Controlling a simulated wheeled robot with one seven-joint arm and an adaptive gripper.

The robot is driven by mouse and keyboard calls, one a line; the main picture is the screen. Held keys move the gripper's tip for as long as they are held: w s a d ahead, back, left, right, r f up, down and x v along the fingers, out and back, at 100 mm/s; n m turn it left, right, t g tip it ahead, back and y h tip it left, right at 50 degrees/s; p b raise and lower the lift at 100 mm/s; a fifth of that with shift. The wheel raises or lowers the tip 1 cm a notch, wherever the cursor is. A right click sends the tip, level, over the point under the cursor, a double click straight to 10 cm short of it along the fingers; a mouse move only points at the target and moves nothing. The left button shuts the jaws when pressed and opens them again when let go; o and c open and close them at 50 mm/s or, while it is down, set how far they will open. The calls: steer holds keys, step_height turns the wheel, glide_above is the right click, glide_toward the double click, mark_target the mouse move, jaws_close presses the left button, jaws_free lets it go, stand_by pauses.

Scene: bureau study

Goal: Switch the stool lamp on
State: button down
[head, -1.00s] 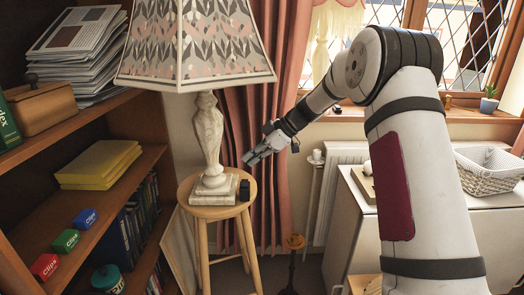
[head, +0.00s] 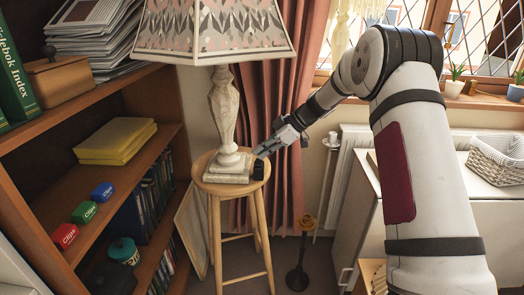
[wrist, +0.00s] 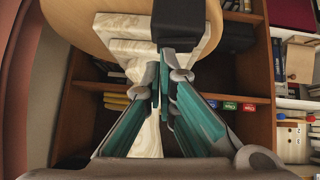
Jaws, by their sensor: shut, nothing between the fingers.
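The stool lamp has a patterned shade (head: 215,30) and a pale marbled stem (head: 224,105) on a stepped base (head: 229,166). It stands on a round wooden stool (head: 205,187); the shade shows no clear glow. A small black block (head: 259,169), perhaps the switch, sits on the stool right of the base. My gripper (head: 259,152) is shut and empty, just above the block in the head view. In the wrist view, the closed fingertips (wrist: 164,78) point toward the black block (wrist: 178,22) beside the marbled base (wrist: 124,50). I cannot tell whether they touch it.
A wooden bookcase (head: 100,175) with books and clip boxes stands left of the stool. A pink curtain (head: 285,185) hangs behind. A dark stand with an orange top (head: 305,224) is right of the stool, and a white cabinet (head: 345,215) stands further right.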

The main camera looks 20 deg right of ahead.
steer(key=shift+w+f+g, duration=0.2)
steer(key=shift+f+g, duration=0.1)
steer(key=shift+s, duration=0.2)
